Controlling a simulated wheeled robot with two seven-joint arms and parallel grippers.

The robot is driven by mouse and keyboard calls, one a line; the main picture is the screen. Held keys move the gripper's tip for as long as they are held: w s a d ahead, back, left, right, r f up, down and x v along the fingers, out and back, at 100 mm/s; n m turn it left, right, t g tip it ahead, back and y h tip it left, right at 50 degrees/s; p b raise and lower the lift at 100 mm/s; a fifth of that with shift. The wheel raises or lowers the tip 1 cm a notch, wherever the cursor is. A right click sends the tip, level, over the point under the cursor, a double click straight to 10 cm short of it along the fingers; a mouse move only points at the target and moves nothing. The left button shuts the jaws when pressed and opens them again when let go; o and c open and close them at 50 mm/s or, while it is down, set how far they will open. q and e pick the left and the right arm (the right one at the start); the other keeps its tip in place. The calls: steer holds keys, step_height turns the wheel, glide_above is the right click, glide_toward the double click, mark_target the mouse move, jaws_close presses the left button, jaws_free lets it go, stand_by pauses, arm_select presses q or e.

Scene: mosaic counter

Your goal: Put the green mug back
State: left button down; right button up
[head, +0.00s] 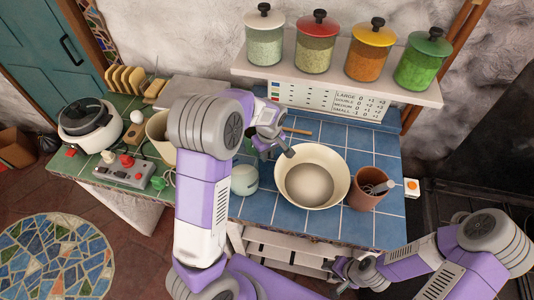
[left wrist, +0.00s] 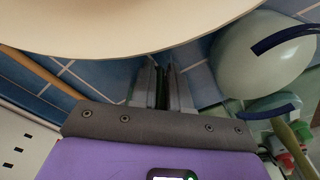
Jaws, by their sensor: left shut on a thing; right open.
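My left gripper (head: 278,148) is beside the left rim of a cream bowl (head: 335,160). In the left wrist view its two fingers (left wrist: 163,85) are close together, their tips hidden behind the bowl's edge (left wrist: 110,45). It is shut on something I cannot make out. A pale green rounded vessel (head: 244,180), possibly the green mug, stands on the blue tiles just left of and in front of this gripper. It also shows in the left wrist view (left wrist: 250,60), apart from the fingers. My right gripper (head: 341,274) is open and empty, in front of the counter.
A brown pot (head: 371,188) with utensils stands right of the bowl. A wooden stick (head: 297,131) lies behind the bowl. A shelf (head: 330,77) with several lidded jars is above the back. A power strip (head: 125,172) lies at left. Blue tiles at front right are clear.

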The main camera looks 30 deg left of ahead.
arm_select(q)
steer(key=shift+f, duration=0.2)
steer(key=c, duration=1.1)
jaws_free()
steer(key=shift+r, duration=0.1)
steer(key=shift+r, duration=0.5)
step_height(320, 180, up, 11)
steer(key=p, duration=0.2)
steer(key=shift+s+d+r, duration=0.15)
steer(key=shift+s+d, duration=0.1)
steer(key=shift+d, duration=0.2)
